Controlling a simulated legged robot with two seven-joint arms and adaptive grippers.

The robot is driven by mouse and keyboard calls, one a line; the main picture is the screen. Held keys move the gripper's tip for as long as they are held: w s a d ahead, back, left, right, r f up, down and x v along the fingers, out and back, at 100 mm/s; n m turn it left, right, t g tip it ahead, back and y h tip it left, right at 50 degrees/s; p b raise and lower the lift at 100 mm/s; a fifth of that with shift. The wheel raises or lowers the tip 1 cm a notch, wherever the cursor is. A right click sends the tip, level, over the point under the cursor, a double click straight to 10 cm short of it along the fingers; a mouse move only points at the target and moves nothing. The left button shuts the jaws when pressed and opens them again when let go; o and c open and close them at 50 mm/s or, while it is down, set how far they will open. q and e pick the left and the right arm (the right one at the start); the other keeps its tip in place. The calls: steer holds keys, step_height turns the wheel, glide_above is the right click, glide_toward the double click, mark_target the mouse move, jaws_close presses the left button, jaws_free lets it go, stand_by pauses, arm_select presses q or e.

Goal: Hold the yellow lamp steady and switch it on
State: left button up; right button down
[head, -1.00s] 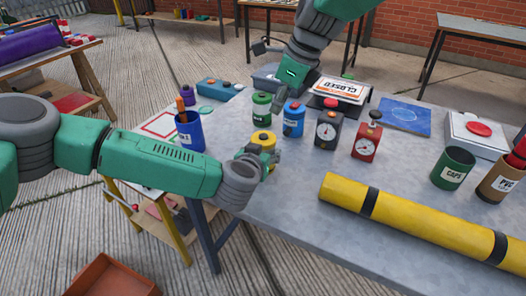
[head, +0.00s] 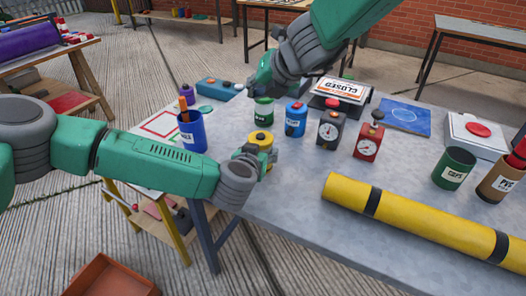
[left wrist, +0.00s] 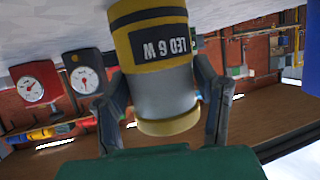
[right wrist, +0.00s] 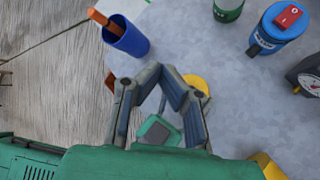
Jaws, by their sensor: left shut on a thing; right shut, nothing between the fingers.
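The yellow lamp (head: 261,138) stands upright at the left edge of the grey table, with a dark spot on its yellow top. In the left wrist view the lamp (left wrist: 165,85) appears upside down, with a grey band and an "LED 6 W" label. My left gripper (head: 262,160) is shut around it, one finger on each side. My right gripper (right wrist: 163,72) is shut and empty above the table. In the right wrist view its finger partly covers the lamp's yellow top (right wrist: 197,85). In the head view its fingertips are hidden behind my right arm.
A green canister (head: 263,112), a blue canister (head: 296,122) and two dial timers (head: 330,130) (head: 368,140) stand behind and right of the lamp. A blue pen cup (head: 191,132) is at left. A yellow tube (head: 420,218) lies at the front right.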

mark_target(261, 135)
arm_select(q)
steer(key=shift+a, duration=0.25)
steer(key=shift+d, duration=0.7)
arm_select(e)
steer(key=shift+s+d+f+m, duration=0.1)
steer(key=shift+d+f+m, duration=0.3)
steer(key=shift+f, duration=0.35)
steer(key=shift+s+d+f+m, duration=0.1)
steer(key=shift+d+f+m, duration=0.25)
steer(key=shift+f, duration=0.4)
steer(key=shift+w+d+f, duration=0.15)
steer(key=shift+w, duration=0.1)
arm_select(q)
steer(key=shift+a, duration=0.5)
arm_select(e)
steer(key=f, duration=0.2)
steer(key=a+f, duration=0.1)
steer(key=f, duration=0.1)
steer(key=shift+s+a+f, duration=0.1)
steer(key=shift+a+f, duration=0.05)
steer(key=shift+f, duration=0.2)
arm_select(q)
steer(key=shift+d, duration=0.1)
arm_select(e)
steer(key=shift+f, duration=0.45)
arm_select(q)
steer(key=shift+d, duration=0.3)
arm_select(e)
steer(key=shift+d+f, duration=0.1)
steer(key=shift+d, duration=0.3)
